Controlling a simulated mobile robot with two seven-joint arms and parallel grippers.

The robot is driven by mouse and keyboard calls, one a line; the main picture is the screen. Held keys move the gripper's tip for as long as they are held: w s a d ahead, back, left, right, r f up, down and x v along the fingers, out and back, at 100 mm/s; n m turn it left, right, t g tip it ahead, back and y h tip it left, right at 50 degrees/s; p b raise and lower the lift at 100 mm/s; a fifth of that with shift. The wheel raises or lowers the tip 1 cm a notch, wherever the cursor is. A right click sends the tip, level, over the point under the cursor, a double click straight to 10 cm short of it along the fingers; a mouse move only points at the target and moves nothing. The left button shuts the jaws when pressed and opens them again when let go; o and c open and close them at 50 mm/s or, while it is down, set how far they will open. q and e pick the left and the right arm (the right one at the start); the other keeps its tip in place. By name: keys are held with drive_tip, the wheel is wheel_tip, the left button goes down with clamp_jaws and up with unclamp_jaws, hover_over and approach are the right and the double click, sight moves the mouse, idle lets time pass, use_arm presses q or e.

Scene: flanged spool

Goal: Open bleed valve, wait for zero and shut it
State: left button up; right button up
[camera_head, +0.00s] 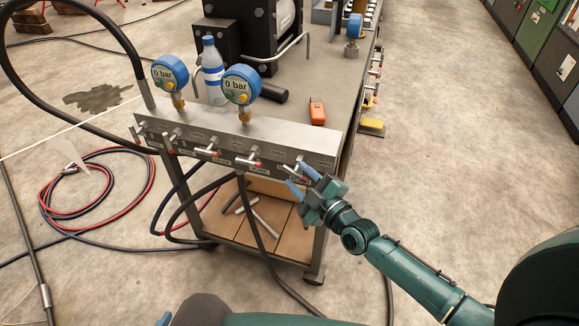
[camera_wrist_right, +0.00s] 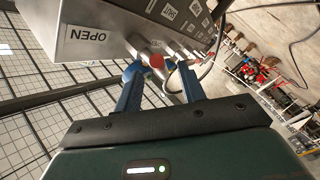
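The valve manifold (camera_head: 220,132) is a grey metal block along the cart's front edge, with a row of red-tipped levers. Two blue gauges stand on it; the left gauge (camera_head: 170,72) and the right gauge (camera_head: 240,84) both read 0 bar. My right gripper (camera_head: 299,179) is at the rightmost valve lever (camera_head: 293,168). In the right wrist view its fingers (camera_wrist_right: 159,72) stand apart, with the lever's red tip (camera_wrist_right: 156,61) between them. An OPEN label (camera_wrist_right: 85,37) and a SHUT label show there. Of my left gripper only a blue sliver (camera_head: 163,319) seems to show at the bottom edge.
A water bottle (camera_head: 212,72), a black machine (camera_head: 262,30) and an orange device (camera_head: 317,111) are on the cart. Black hoses hang below the manifold, and a red and black hose coil (camera_head: 95,190) lies on the floor at left.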

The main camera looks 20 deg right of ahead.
sight(296, 175)
drive_tip(key=x, duration=0.4)
drive_tip(key=shift+w+a, duration=0.15)
drive_tip(key=shift+w, duration=0.25)
drive_tip(key=shift+s+f, duration=0.1)
clamp_jaws()
